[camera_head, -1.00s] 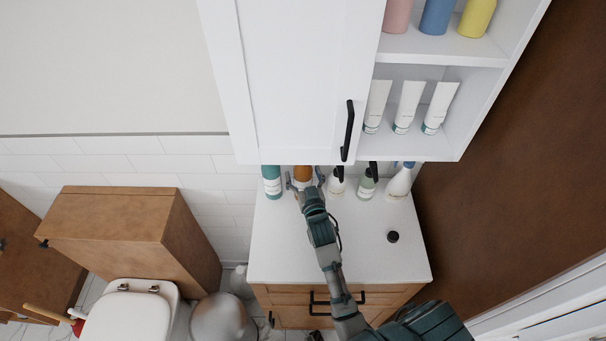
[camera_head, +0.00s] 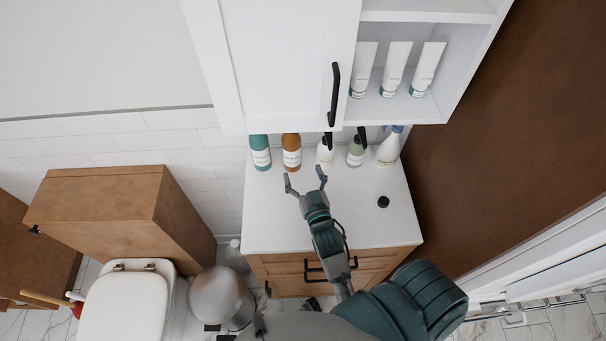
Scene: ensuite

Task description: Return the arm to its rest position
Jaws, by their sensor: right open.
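My right gripper (camera_head: 306,181) is open and empty over the white counter (camera_head: 270,220). Its fingers point toward the row of bottles at the back and are apart from them. The orange-brown bottle (camera_head: 291,153) stands just beyond the fingertips, upright. A teal bottle (camera_head: 260,153) stands to its left. A white pump bottle (camera_head: 325,152), a pale green pump bottle (camera_head: 356,152) and a white spray bottle (camera_head: 389,147) stand to its right. My right arm reaches up from the bottom of the view. My left gripper is not in view.
A white wall cabinet (camera_head: 275,60) with a black handle overhangs the bottles; its open shelf holds white tubes (camera_head: 396,68). A small black round item (camera_head: 383,202) lies on the counter at right. A toilet (camera_head: 126,300) stands at left. The counter's front part is clear.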

